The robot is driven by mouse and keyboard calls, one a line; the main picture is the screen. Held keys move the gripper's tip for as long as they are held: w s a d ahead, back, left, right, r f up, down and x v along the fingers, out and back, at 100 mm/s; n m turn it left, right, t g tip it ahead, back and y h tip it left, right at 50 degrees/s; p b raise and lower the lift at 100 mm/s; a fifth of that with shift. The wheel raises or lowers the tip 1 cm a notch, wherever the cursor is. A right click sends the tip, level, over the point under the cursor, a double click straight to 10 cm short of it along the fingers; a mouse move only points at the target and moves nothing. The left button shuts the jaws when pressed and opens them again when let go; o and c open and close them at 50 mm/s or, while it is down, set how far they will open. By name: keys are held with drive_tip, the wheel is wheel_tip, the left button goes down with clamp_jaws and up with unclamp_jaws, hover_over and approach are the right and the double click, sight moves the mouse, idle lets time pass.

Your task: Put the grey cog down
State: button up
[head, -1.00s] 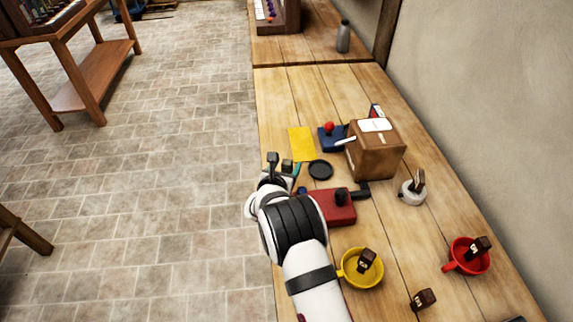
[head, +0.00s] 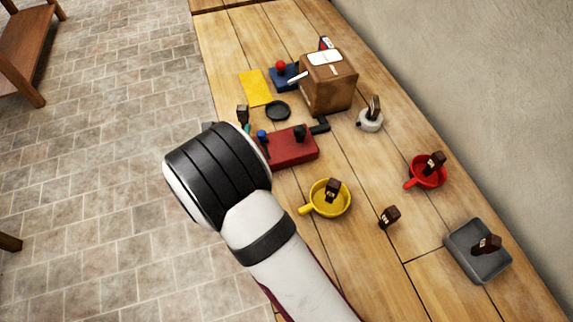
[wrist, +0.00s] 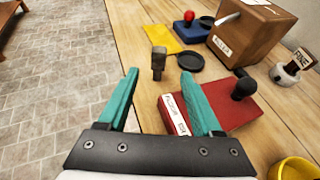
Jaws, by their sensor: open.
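I cannot make out a grey cog in either view. My gripper (wrist: 158,75) is open, with two teal fingers apart and nothing seen between their tips. In the head view my arm hides most of it; a bit of teal shows near the table's left edge. A grey-brown upright block (wrist: 158,62) stands on the table beyond the fingertips, also in the head view (head: 243,113). A dark round dish or disc (head: 277,111) lies flat to its right, also in the wrist view (wrist: 191,62). A red box (head: 291,147) with a black knob is close to the right finger (wrist: 203,104).
A yellow sheet (head: 255,88), a blue base with red ball (head: 284,77) and a brown box (head: 330,82) lie farther back. A yellow cup (head: 335,205), red cup (head: 425,172), white round holder (head: 370,121) and grey tray (head: 455,252) are to the right. Floor lies left.

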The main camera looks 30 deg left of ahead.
drive_tip(key=w+d+r+m+h, duration=0.3)
drive_tip(key=d+m, duration=0.1)
drive_tip(key=d, duration=0.3)
drive_tip(key=w+d+r+m+h, duration=0.2)
drive_tip(key=d+r+m+h, duration=0.1)
drive_tip(key=d+m, duration=0.3)
drive_tip(key=w+d+r+m+h, duration=0.3)
drive_tip(key=d, duration=0.6)
drive_tip(key=s+d+r+m+g+h, duration=0.1)
drive_tip(key=d+m+g, duration=0.1)
drive_tip(key=d+m, duration=0.25)
drive_tip(key=s+d+r+m+g+h, duration=0.1)
drive_tip(key=s+d+r+m+h, duration=0.15)
drive_tip(key=d, duration=0.35)
drive_tip(key=s+d+m+g+y, duration=0.2)
drive_tip(key=s+d+m+g, duration=0.7)
drive_tip(key=s+d+m, duration=0.6)
drive_tip(key=s+a+m+y, duration=0.7)
drive_tip(key=s+a+m, duration=0.1)
drive_tip(key=s+m, duration=0.3)
drive_tip(key=shift+f+g, duration=0.3)
